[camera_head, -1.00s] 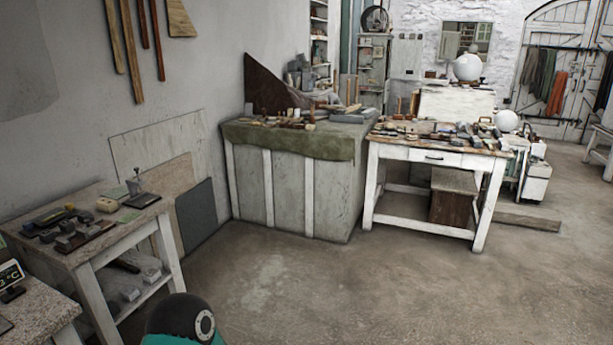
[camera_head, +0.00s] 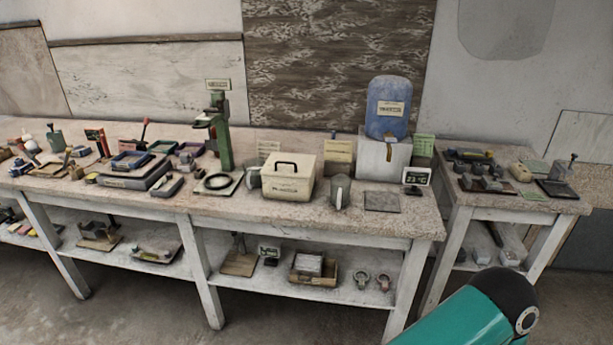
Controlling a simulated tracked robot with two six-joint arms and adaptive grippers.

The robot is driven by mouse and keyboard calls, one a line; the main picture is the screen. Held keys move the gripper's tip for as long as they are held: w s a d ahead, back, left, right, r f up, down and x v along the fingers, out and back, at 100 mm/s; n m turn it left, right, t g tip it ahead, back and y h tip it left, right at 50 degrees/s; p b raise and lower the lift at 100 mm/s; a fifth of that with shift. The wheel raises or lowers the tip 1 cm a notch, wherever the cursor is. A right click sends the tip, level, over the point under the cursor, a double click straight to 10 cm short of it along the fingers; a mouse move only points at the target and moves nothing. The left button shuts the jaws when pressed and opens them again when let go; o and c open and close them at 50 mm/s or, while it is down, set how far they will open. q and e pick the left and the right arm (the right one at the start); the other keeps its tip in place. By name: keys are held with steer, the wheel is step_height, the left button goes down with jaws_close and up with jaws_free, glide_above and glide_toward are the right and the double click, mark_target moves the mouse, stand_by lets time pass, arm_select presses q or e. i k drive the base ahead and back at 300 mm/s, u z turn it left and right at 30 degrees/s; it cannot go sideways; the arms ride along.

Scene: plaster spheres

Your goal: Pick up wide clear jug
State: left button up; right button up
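I cannot make out a wide clear jug for sure in this view. A small grey, jug-like vessel (camera_head: 340,191) stands near the front edge of the long workbench (camera_head: 290,208), right of a cream box with a black handle (camera_head: 289,178). Its material is too small to tell. Neither gripper is in view; only a teal and black part of my own arm shows at the bottom right.
A blue container (camera_head: 388,106) sits on a white block (camera_head: 383,158) at the back right. A green stand (camera_head: 220,130) and several trays (camera_head: 137,173) are farther left. A smaller side table (camera_head: 510,200) adjoins the right end. Bare floor lies in front.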

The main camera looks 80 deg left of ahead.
mark_target(252, 167)
steer(key=z, duration=1.15)
steer(key=i, duration=0.1)
steer(key=u, duration=2.6)
steer(key=i, duration=0.3)
steer(key=u, duration=2.05)
steer(key=k, duration=0.55)
steer(key=u, duration=0.45)
steer(key=i, duration=1.75)
steer(key=z, duration=0.45)
